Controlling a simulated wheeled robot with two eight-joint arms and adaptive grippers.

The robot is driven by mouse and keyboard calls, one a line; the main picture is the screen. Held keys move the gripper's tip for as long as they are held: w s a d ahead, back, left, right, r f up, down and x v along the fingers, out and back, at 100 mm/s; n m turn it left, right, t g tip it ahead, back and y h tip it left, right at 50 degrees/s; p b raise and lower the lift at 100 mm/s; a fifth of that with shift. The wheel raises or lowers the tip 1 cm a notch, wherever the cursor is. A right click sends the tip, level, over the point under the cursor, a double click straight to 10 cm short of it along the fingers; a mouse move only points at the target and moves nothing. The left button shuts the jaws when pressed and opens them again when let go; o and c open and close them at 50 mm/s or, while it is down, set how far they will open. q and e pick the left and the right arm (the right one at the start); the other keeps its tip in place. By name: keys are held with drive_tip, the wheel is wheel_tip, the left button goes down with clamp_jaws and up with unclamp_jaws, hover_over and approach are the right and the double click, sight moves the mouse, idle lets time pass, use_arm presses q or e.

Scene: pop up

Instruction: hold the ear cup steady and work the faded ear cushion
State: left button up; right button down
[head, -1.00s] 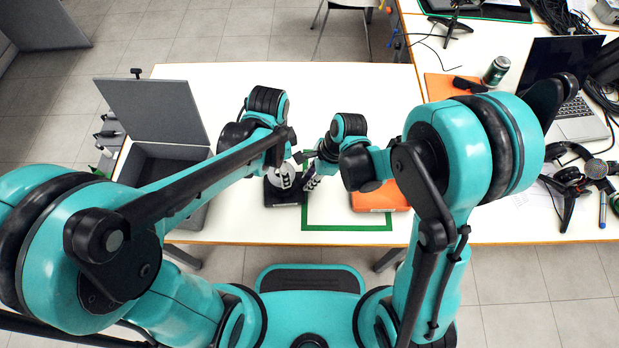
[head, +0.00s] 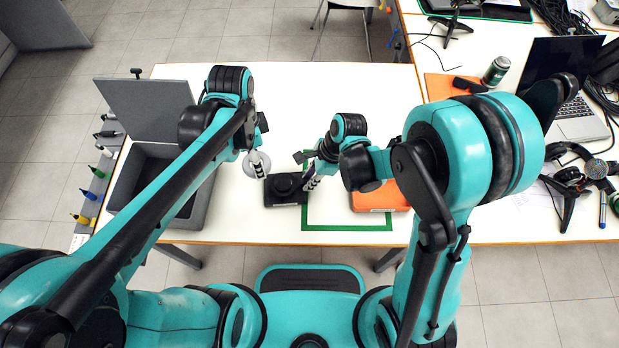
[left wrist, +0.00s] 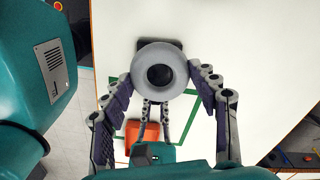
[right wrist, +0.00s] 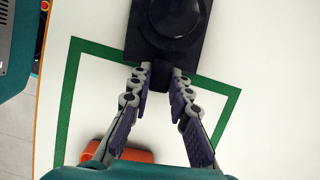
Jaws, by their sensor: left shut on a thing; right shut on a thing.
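The faded ear cushion, a pale grey ring (head: 251,167), is in my left gripper (head: 260,163), apart from the ear cup and to its left in the head view. In the left wrist view the ring (left wrist: 160,57) sits between the fingers (left wrist: 160,85), its centre hole dark. The black ear cup (head: 285,188) stands on a square black base on the table, its round top bare. My right gripper (head: 311,181) is at the base's right side. In the right wrist view its fingertips (right wrist: 158,72) are shut on a small black tab (right wrist: 158,78) of the base (right wrist: 145,45).
An open grey box (head: 190,215) is at the left of the white table. Several coloured items (head: 88,194) sit in a rack beyond it. A green tape outline (head: 345,228) and an orange box (head: 378,198) lie right of the ear cup. The table's back middle is clear.

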drive_tip(key=c, duration=1.3)
unclamp_jaws()
drive_tip(key=shift+c, duration=0.2)
drive_tip(key=v, duration=1.2)
